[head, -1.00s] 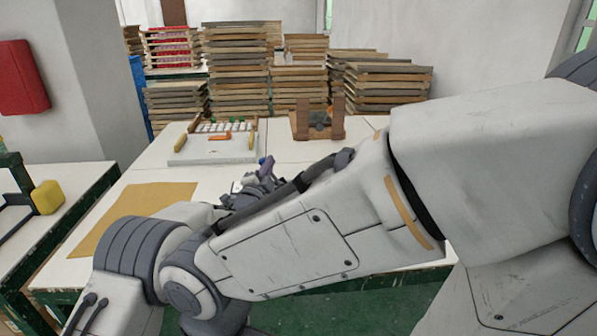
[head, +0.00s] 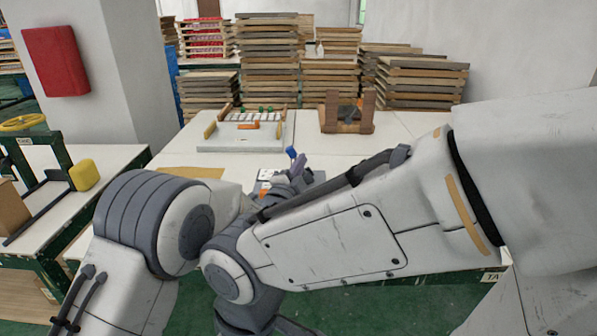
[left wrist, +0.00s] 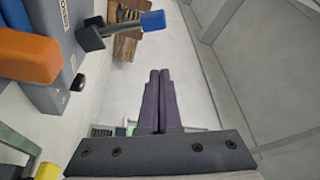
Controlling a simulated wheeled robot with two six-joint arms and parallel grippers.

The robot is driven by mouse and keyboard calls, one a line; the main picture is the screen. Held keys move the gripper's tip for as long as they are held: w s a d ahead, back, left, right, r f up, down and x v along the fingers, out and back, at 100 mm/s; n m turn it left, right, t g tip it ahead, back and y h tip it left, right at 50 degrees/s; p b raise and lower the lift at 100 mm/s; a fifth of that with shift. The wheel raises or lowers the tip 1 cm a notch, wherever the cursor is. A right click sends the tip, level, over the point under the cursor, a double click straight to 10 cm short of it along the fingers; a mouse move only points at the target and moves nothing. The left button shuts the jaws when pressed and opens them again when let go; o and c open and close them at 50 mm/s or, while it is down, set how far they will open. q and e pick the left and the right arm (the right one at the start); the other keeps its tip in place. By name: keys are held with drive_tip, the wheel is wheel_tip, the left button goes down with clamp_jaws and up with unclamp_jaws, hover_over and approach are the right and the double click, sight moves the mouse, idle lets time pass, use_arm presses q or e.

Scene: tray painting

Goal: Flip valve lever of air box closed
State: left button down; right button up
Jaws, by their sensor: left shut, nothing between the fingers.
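The air box (left wrist: 45,85) is a grey box at the left of the left wrist view, with an orange handle (left wrist: 28,57) on it. In the head view, my arm hides most of it. Its valve lever (left wrist: 125,29) is a dark bar with a blue tip (left wrist: 153,20), standing out from the box. The blue tip also shows in the head view (head: 291,153). My left gripper (left wrist: 160,75) has its two purple fingers together and empty. In the wrist view they are below the lever tip, apart from it in the picture. My right gripper is not in view.
A white tray (head: 215,145) with small parts lies on the white table behind the box. A brown wooden stand (head: 330,115) is to its right. Stacked wooden trays (head: 268,70) stand beyond. A side table (head: 120,160) with a yellow block (head: 84,175) is at left.

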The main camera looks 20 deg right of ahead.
use_arm(q)
drive_tip(key=shift+v, duration=1.35)
drive_tip(key=w+a+f+n+g+y, duration=0.15)
drive_tip(key=a+f+n+y, duration=0.3)
drive_tip(key=a, duration=0.85)
drive_tip(key=a+f+n+g+y, duration=0.25)
drive_tip(key=a+n+y, duration=0.3)
drive_tip(key=a, duration=0.85)
drive_tip(key=s+a+f+n+g+y, duration=0.1)
drive_tip(key=s+a+f+n+g, duration=0.1)
drive_tip(key=s+a+n, duration=0.4)
drive_tip(key=s+a+f+n+g+y, duration=0.1)
drive_tip(key=s+a+f+n+g, duration=0.15)
drive_tip(key=s+a, duration=0.55)
drive_tip(key=s+a+f+n+g+y, duration=0.25)
drive_tip(key=s+a, duration=0.35)
drive_tip(key=s, duration=0.3)
drive_tip(key=s+d+r+m+g+h, duration=0.1)
drive_tip(key=s+d+r+m+g, duration=0.2)
drive_tip(key=s+d, duration=0.4)
drive_tip(key=s+d+r+m+h, duration=0.1)
drive_tip(key=s+d+r+m, duration=0.25)
drive_tip(key=s+d, duration=0.35)
wheel_tip(320, 180, up, 14)
drive_tip(key=p, duration=1.4)
drive_tip(key=shift+r, duration=0.2)
